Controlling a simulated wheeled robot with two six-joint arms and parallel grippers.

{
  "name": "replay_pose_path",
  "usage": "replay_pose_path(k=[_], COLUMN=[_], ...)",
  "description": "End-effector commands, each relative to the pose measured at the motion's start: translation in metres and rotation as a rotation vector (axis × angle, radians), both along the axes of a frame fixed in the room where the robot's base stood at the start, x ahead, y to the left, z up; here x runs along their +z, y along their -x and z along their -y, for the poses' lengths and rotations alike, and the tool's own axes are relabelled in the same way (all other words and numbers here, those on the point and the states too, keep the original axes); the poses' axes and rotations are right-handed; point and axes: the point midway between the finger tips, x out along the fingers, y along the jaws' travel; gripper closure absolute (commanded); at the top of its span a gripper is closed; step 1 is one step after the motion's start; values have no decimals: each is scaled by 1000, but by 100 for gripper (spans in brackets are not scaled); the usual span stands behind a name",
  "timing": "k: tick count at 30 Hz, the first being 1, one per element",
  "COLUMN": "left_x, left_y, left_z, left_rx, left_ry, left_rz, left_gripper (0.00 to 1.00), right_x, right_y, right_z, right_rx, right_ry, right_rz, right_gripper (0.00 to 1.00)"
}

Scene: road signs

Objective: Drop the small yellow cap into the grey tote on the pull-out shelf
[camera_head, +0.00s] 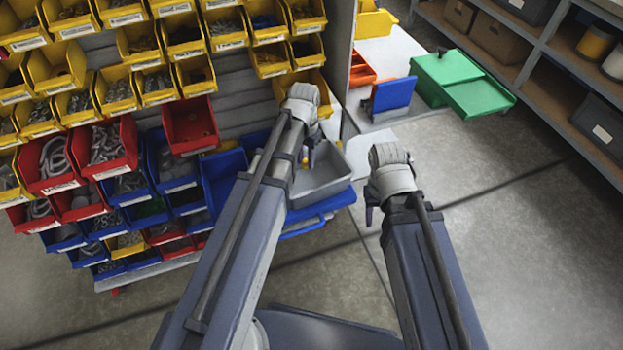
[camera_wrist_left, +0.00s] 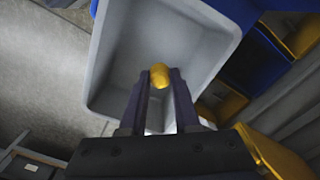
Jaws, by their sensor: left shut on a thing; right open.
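The small yellow cap (camera_wrist_left: 159,76) is held between the fingertips of my left gripper (camera_wrist_left: 160,90), which is shut on it. In the left wrist view the cap shows against the inside of the grey tote (camera_wrist_left: 111,62), whose visible inside is empty. In the head view the tote (camera_head: 322,180) sits at the lower right of the bin rack, and my left gripper (camera_head: 309,160) is over it, partly covered by my arm.
A rack of yellow, red (camera_head: 104,150) and blue bins fills the left. A blue pull-out shelf (camera_head: 318,212) is under the tote. A green box (camera_head: 447,68) and a blue panel (camera_head: 392,95) stand at the back. Grey shelving (camera_head: 545,60) is at right; the floor between is clear.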

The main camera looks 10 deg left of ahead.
Motion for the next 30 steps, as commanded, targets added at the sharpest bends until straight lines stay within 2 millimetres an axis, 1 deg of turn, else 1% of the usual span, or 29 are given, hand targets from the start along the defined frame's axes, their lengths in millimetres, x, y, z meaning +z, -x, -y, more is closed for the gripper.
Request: replay_pose_path(k=[1,2,10,11,18,22,26,30], left_x=[0,0,0,0,1,4,14,30], left_y=[0,0,0,0,0,0,0,0], left_z=[0,0,0,0,0,0,0,0], left_rx=[0,0,0,0,0,0,0,0], left_ry=[0,0,0,0,0,0,0,0], left_rz=[0,0,0,0,0,0,0,0], left_gripper=[100,66,36,35,35,35,35,35], right_x=[0,0,0,0,1,4,14,29], right_y=[0,0,0,0,0,0,0,0], right_z=[0,0,0,0,0,0,0,0], right_rx=[0,0,0,0,0,0,0,0], right_ry=[0,0,0,0,0,0,0,0], right_rz=[0,0,0,0,0,0,0,0], right_gripper=[50,50,50,50,50,50,50,50])
